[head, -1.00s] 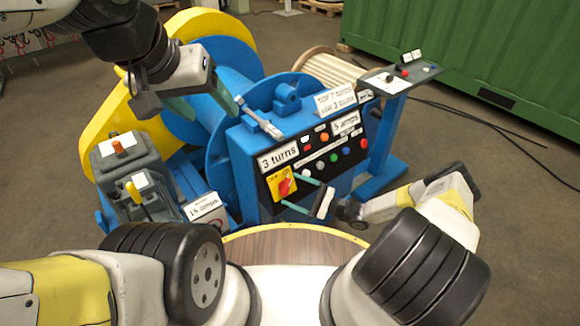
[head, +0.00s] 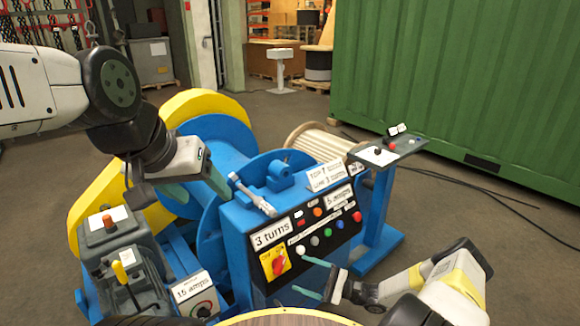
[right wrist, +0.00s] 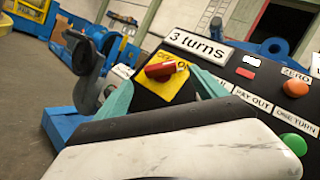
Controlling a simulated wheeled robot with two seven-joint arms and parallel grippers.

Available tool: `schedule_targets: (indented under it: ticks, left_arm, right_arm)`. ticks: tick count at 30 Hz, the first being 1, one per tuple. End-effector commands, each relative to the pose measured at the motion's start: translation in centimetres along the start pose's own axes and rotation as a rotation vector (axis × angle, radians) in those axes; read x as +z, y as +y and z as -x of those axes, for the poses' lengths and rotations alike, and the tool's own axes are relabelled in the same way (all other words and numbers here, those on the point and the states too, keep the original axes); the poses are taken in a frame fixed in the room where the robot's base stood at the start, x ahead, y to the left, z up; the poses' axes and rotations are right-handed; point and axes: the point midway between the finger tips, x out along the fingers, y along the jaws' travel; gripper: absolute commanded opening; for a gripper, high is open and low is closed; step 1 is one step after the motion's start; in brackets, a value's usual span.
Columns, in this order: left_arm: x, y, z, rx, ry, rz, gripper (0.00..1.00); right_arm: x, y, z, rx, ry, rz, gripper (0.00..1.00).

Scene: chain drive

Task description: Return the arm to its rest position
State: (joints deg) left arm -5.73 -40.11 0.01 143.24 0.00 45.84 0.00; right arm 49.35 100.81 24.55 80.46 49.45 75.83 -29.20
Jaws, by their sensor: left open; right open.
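My left gripper (head: 196,188) is open and empty. It hangs above the blue winch frame, left of the grey-white lever (head: 252,195) on top of the control box. My right gripper (head: 300,275) is open and empty in front of the control panel's lower left, just right of the red rotary switch (head: 279,265) on its yellow plate. In the right wrist view the two teal fingers of that gripper (right wrist: 162,95) stand apart, with the red switch (right wrist: 166,70) showing between them. I cannot tell whether a fingertip touches the panel.
The blue control box (head: 240,222) carries a "3 turns" sign (head: 271,234) and several coloured buttons. A yellow-rimmed drum (head: 205,105) stands behind. A grey lever box (head: 125,260) is at lower left, a blue pedestal (head: 378,215) at right. Floor right of it is open, before a green container (head: 460,90).

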Motion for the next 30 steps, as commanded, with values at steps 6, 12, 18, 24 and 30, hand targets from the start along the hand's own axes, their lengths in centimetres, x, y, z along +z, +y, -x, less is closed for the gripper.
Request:
schedule_targets:
  ticks: [6,12,18,24,30]
  left_arm:
    - [0.0,0.0,0.0,0.000,0.000,0.000,0.65]
    - [0.0,0.0,0.0,0.000,0.000,0.000,0.65]
    - [0.0,0.0,0.0,0.000,0.000,0.000,0.65]
    - [0.0,0.0,0.0,0.000,0.000,0.000,0.65]
    - [0.0,0.0,0.0,0.000,0.000,0.000,0.65]
  right_arm:
    - [3.2,-3.5,-0.5,0.253,-0.007,0.062,0.81]
    - [7.8,-7.2,-1.1,0.561,0.012,0.145,0.81]
    - [13.0,-10.8,-1.6,0.837,0.066,0.250,0.81]
    - [18.8,-14.0,-2.1,1.076,0.148,0.379,0.81]
    - [25.0,-16.7,-2.4,1.267,0.255,0.531,0.81]
